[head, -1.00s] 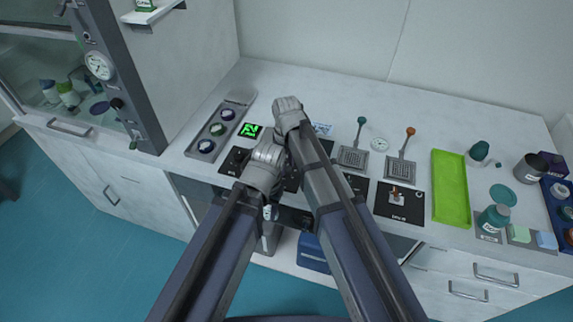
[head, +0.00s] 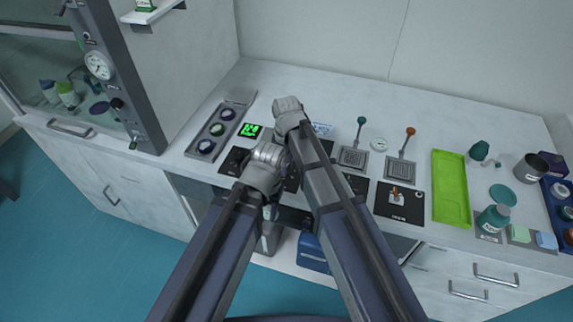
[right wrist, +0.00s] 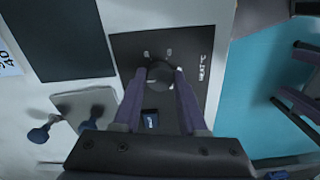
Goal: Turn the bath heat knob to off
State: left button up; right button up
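The bath heat knob (right wrist: 160,78) is a dark round knob on a black panel (right wrist: 128,58) in the right wrist view. My right gripper (right wrist: 159,74) has its two purple fingers on either side of the knob, and they appear to press on it. In the head view my forearms hide this knob and the right fingertips. My left gripper (right wrist: 298,76) shows at the right edge of the right wrist view, fingers apart and empty over the blue floor.
A green-lit display (head: 252,131) stands left of my arms. Lever plates (head: 353,157), a green tray (head: 451,188) and bottles lie to the right.

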jog(key=o, duration=0.5)
notch_tip(320, 180, up, 8)
jog(key=p, duration=0.8)
jog(key=shift+f, duration=0.15)
jog(key=s+d+m, duration=0.5)
jog(key=d+m, duration=0.1)
jog(key=d, duration=0.2)
jog(key=s+d+m, duration=0.6)
jog(key=d, duration=0.3)
jog(key=s+a+n, duration=0.1)
jog(key=s+a, duration=0.1)
jog(key=a, duration=0.1)
jog(key=s+a+n, duration=0.1)
jog(key=a, duration=0.3)
jog(key=s+a+n+h, duration=0.1)
jog(key=s+a, duration=0.1)
jog(key=a, duration=0.2)
jog(key=shift+s+a, duration=0.1)
jog(key=shift+s, duration=0.2)
